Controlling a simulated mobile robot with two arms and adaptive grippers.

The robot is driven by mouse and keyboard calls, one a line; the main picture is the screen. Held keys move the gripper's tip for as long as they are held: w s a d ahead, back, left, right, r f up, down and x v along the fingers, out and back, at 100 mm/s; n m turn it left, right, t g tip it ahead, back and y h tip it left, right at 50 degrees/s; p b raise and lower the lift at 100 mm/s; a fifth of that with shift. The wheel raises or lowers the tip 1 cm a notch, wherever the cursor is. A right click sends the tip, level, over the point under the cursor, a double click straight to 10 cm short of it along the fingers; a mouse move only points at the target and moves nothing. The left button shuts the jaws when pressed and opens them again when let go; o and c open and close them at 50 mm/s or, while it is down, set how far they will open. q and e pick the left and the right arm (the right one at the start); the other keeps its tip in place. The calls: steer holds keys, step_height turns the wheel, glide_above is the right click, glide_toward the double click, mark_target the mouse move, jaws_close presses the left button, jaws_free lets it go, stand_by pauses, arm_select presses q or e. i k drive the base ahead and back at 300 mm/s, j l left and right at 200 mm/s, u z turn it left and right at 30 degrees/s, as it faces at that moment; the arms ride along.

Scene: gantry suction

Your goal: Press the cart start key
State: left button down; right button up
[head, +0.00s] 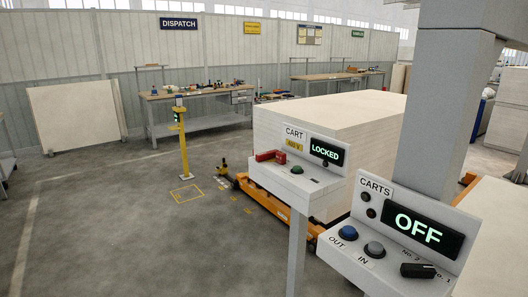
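A grey pedestal panel labelled CART (314,145) stands in the middle right, with a yellow tag and a lit display reading LOCKED (326,152). On its sloped top are a green round button (297,169) and a red block-like part (269,156) to its left. Closer at right is a second panel labelled CARTS (376,191), with a lit display reading OFF (424,225). It carries a blue button (348,233) by the word OUT, a grey button (374,249) by IN and a black selector knob (417,270). Neither of my grippers is in view.
A large stack of pale boards (335,110) sits on an orange cart (268,203) behind the CART panel. A yellow post (183,150) stands on the floor at left. A grey column (445,110) rises behind the CARTS panel. The left floor is largely clear.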

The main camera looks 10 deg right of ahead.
mark_target(296, 168)
steer(key=i+z, duration=0.15)
steer(key=i, duration=0.25)
steer(key=i+j+z, duration=0.1)
steer(key=i, duration=0.25)
steer(key=i+l+z, duration=0.1)
steer(key=i+z, duration=0.15)
steer(key=z, duration=0.15)
steer(key=i+z, duration=0.5)
steer(key=z, duration=0.25)
steer(key=u, duration=0.4)
